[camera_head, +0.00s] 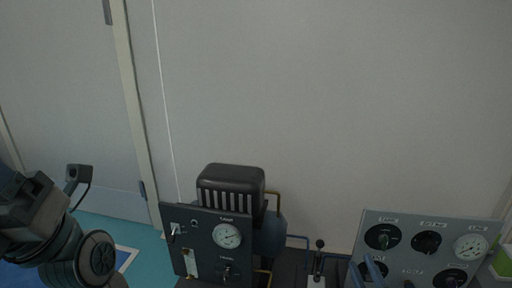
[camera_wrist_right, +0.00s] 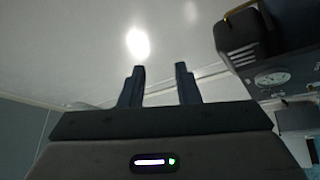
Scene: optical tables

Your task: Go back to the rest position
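My right gripper (camera_head: 367,273) shows at the bottom edge of the head view, in front of the lower left of a grey panel. Its two bluish fingers are partly cut off by the frame. In the right wrist view the right gripper (camera_wrist_right: 160,84) has its fingers apart with nothing between them, so it is open and empty. My left arm comes in at the left of the head view as dark links; its gripper fingers do not show.
A dark panel with a gauge (camera_head: 203,247) stands by a black ribbed motor housing (camera_head: 231,177). A grey panel with knobs and a gauge (camera_head: 408,221) stands at right. A small lever (camera_head: 319,262) is between them. A plain wall (camera_head: 330,100) rises behind.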

